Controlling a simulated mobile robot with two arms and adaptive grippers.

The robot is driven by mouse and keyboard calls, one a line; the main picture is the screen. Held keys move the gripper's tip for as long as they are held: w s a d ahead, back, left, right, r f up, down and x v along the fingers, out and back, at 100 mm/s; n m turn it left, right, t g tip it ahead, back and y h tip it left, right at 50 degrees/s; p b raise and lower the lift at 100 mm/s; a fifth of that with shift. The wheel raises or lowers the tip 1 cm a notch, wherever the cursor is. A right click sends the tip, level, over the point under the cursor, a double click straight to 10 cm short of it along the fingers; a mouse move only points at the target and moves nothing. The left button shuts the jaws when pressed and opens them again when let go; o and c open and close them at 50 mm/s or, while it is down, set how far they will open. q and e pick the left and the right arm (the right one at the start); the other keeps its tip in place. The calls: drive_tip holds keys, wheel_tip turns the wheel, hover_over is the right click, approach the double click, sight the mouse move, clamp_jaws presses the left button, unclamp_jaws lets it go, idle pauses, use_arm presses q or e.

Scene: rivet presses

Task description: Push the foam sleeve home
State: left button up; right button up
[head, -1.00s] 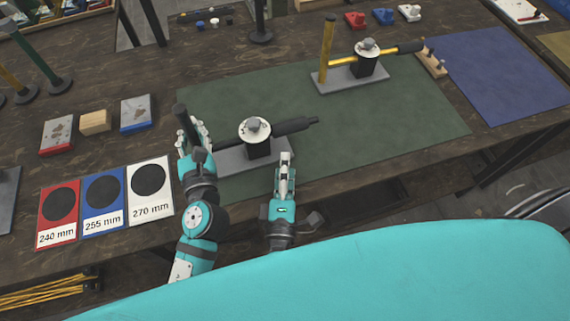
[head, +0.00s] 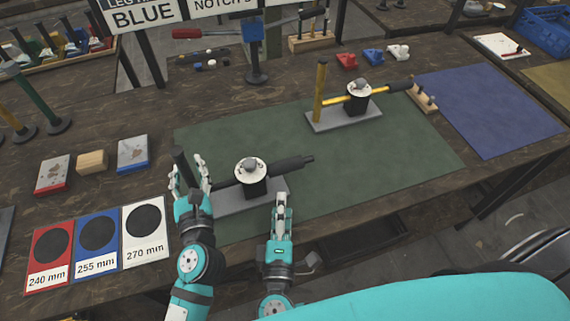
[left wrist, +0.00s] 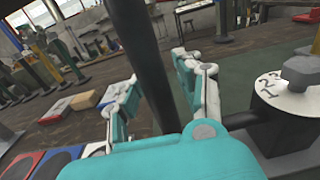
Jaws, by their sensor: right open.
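The near rivet press (head: 250,172) stands on a grey base plate (head: 240,198) on the green mat. A dark foam sleeve (head: 290,165) sits on its horizontal bar, pointing right. A dark upright post (head: 182,165) stands at the press's left end. My left gripper (head: 189,172) has its fingers on either side of this post. In the left wrist view the post (left wrist: 142,50) passes between the fingers (left wrist: 158,85); whether they press on it is unclear. My right gripper (head: 281,203) is open at the front edge of the plate, below the sleeve and apart from it.
A second press (head: 358,98) with yellow bars stands behind on the green mat (head: 390,150). Marked cards (head: 97,232) and small blocks (head: 92,162) lie at left. A blue mat (head: 490,105) lies at right. The green mat right of the near press is clear.

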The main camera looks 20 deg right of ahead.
use_arm(q)
drive_tip(key=shift+f, duration=0.1)
drive_tip(key=shift+s, duration=0.15)
drive_tip(key=shift+s, duration=0.3)
drive_tip(key=s, duration=1.1)
drive_tip(key=shift+r, duration=0.3)
drive_tip(key=shift+s, duration=0.1)
